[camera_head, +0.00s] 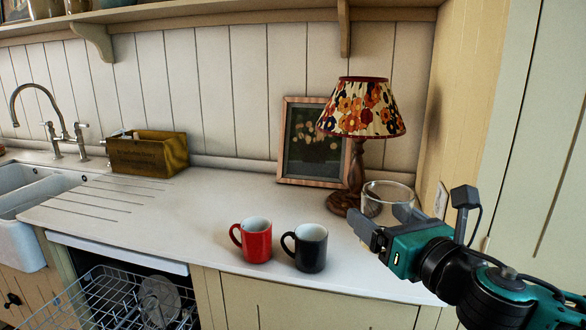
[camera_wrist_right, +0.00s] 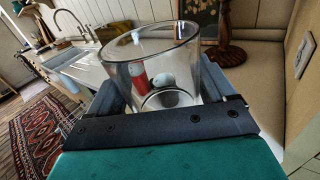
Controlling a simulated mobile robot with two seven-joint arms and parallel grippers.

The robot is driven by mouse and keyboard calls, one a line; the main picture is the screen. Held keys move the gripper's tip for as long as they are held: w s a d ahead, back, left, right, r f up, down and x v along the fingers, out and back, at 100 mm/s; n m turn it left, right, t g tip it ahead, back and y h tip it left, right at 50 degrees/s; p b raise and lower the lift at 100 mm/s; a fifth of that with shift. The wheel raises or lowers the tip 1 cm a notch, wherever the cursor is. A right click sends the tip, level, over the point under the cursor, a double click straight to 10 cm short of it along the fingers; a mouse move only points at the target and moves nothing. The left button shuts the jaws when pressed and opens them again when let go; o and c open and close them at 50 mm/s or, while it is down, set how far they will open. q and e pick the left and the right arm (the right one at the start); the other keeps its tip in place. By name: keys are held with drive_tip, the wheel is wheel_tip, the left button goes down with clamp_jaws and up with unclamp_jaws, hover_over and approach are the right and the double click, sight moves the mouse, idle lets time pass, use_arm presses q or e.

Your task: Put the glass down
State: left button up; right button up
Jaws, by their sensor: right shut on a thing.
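The clear glass (camera_head: 388,190) is upright near the right end of the counter, in front of the lamp. It fills the middle of the right wrist view (camera_wrist_right: 148,62), with its open rim up. My right gripper (camera_head: 383,221) is shut on the glass, with one finger on each side. The fingers partly hide the lower glass in the head view. I cannot tell whether its base touches the counter (camera_head: 200,218). My left gripper is not in view.
A red mug (camera_head: 256,243) and a black mug (camera_head: 311,250) stand left of the glass. A floral-shaded lamp (camera_head: 362,110) and a framed picture (camera_head: 315,145) stand behind. A wooden box (camera_head: 147,155) is near the sink (camera_head: 25,190). An open dishwasher rack (camera_head: 110,300) is below.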

drive_tip(key=s+d+f+m+h, duration=0.2)
drive_tip(key=s+f+h, duration=0.1)
drive_tip(key=f, duration=0.4)
drive_tip(key=s+d+f+m+t+h, duration=0.1)
drive_tip(key=s+f+m+h, duration=0.1)
drive_tip(key=s+f, duration=0.4)
drive_tip(key=shift+s+d+f+h, duration=0.2)
drive_tip(key=shift+d+f+h, duration=0.2)
drive_tip(key=shift+f, duration=0.55)
drive_tip(key=shift+d, duration=0.15)
